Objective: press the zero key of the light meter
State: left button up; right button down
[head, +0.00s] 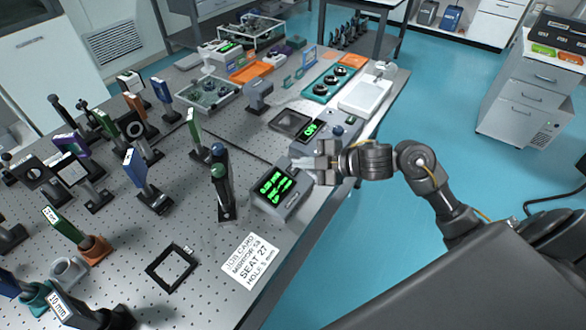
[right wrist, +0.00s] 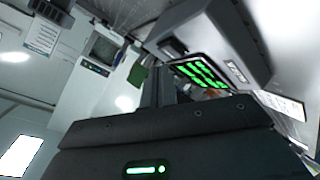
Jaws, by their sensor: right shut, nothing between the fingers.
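A grey sloped-face meter with a bright green readout of several lines (head: 275,188) stands near the right edge of the optical table; I take it to be the light meter. Its readout face also shows in the right wrist view (right wrist: 200,72). My right gripper (head: 294,168) is shut and empty, reaching in from the right with its fingertips at the meter's upper edge in the picture. I cannot tell whether they touch it. In the right wrist view the fingers (right wrist: 164,92) point toward the meter. I cannot make out the zero key; the gripper covers part of the meter. My left gripper is not in view.
Behind the meter stands a smaller unit with a green readout (head: 312,128), close to my right gripper. A dark post-like device (head: 222,185) stands left of the meter. A job card (head: 250,260) lies in front. Many optic mounts fill the left. Blue floor (head: 440,110) is clear at the right.

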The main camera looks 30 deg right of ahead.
jog(key=shift+f, duration=0.1)
jog(key=shift+w+f, duration=0.2)
jog(key=shift+f, duration=0.1)
jog(key=shift+a+f+b, duration=0.15)
jog(key=shift+f+b, duration=0.25)
jog(key=shift+b, duration=0.1)
dwell(0.6)
jog(key=shift+r, duration=0.15)
jog(key=shift+s+r+p, duration=0.2)
jog(key=shift+r+p, duration=0.45)
jog(key=shift+p, duration=0.3)
jog(key=r+p, duration=0.1)
jog(key=s+r+p, duration=0.1)
jog(key=r+p, duration=0.1)
jog(key=d+r+p, duration=0.1)
jog(key=p, duration=0.1)
jog(key=shift+s+r, duration=0.2)
jog(key=shift+r, duration=0.15)
jog(key=shift+d, duration=0.1)
dwell(0.4)
